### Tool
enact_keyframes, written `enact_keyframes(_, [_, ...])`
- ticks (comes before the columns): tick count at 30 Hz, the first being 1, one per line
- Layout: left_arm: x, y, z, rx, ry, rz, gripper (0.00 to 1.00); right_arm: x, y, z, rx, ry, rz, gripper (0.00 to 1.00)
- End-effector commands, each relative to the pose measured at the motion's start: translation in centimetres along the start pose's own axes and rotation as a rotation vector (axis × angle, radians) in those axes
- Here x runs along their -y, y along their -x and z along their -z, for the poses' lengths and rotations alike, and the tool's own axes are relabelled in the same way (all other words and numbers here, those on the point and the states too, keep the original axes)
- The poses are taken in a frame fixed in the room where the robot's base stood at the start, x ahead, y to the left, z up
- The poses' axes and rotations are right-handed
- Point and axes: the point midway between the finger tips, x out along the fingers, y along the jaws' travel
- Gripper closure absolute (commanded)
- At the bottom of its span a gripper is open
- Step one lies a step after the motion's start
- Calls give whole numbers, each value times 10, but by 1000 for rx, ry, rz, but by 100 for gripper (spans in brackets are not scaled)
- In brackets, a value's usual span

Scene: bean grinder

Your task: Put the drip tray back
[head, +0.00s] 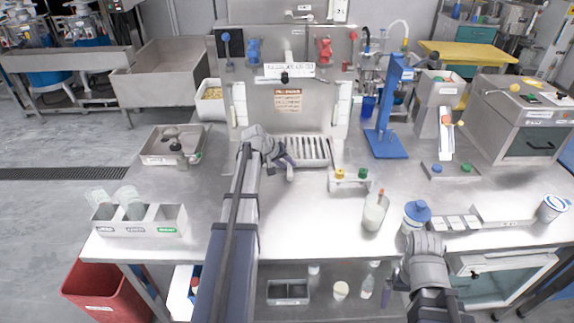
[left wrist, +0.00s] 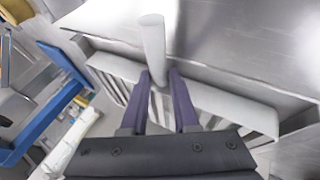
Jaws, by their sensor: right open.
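The drip tray (head: 309,150) is a pale, slotted metal tray at the foot of the upright steel panel. In the left wrist view its slotted top and light rim (left wrist: 235,108) lie under my fingers, and a pale round handle (left wrist: 153,45) stands up from it. My left gripper (head: 289,166) is at the tray's left front. Its purple fingers (left wrist: 160,82) close in on both sides of the handle, seemingly shut on it. Whether the tray is fully seated cannot be told. My right gripper (head: 392,290) is open and empty over the table's front edge.
A small rack with yellow and green knobs (head: 349,180) stands close to the tray's right. A beaker (head: 374,213) and a blue-capped jar (head: 416,216) are further right. A blue stand (head: 387,143) is behind. A three-part bin (head: 140,220) is front left. Bare steel lies in front of the tray.

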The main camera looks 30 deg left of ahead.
Motion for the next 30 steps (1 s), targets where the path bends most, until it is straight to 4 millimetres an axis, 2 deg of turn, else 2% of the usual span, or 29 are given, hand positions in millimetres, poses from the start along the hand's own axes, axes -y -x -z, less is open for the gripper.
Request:
enact_keyframes(1, [0, 0, 0, 0, 0, 0, 65, 0, 0, 0, 0, 0, 0, 0])
enact_keyframes(6, [0, 0, 0, 0, 0, 0, 46, 0, 0, 0, 0, 0, 0, 0])
enact_keyframes(15, [-1, 1, 1, 0, 0, 0, 46, 0, 2, 0, 0, 0, 0, 0])
enact_keyframes(20, [-3, 8, 2, 0, 0, 0, 46, -1, 8, 0, 0, 0, 0, 0])
enact_keyframes(26, [-4, 32, 2, 0, 1, 1, 46, -3, 28, -2, 0, 0, 0, 0])
enact_keyframes(30, [-5, 56, 2, 0, 2, 1, 46, -5, 48, -3, 0, 0, 0, 0])
